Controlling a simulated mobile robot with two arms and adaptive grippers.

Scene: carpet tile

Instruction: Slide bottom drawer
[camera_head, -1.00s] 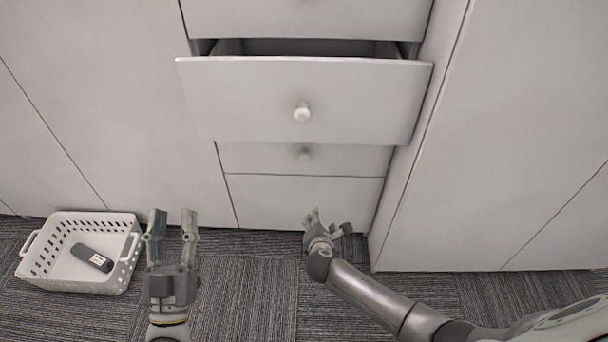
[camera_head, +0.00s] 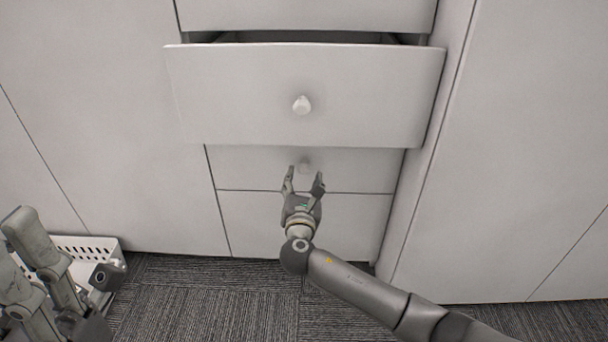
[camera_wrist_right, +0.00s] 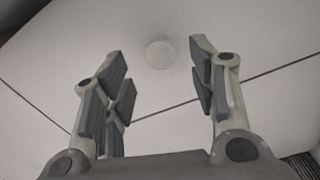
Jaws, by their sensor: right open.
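A white drawer front (camera_head: 240,95) with a round knob (camera_head: 302,105) stands pulled out from the cabinet. Below it, in its shadow, is a shut lower drawer front (camera_head: 245,168) with its own small knob (camera_head: 304,164). A plain panel (camera_head: 345,215) lies under that one, with no knob showing. My right gripper (camera_head: 303,176) is open and empty, pointing at the lower knob. In the right wrist view that knob (camera_wrist_right: 159,53) lies ahead, between the spread fingers (camera_wrist_right: 160,62). My left gripper (camera_head: 14,238) is at the lower left, its fingers apart, partly cut off by the frame.
A white perforated basket (camera_head: 92,247) stands on the carpet at the left, mostly hidden behind my left gripper. Flat cabinet panels (camera_head: 90,130) flank the drawers. The pulled-out drawer overhangs the lower one. Carpet (camera_head: 200,300) in front is clear.

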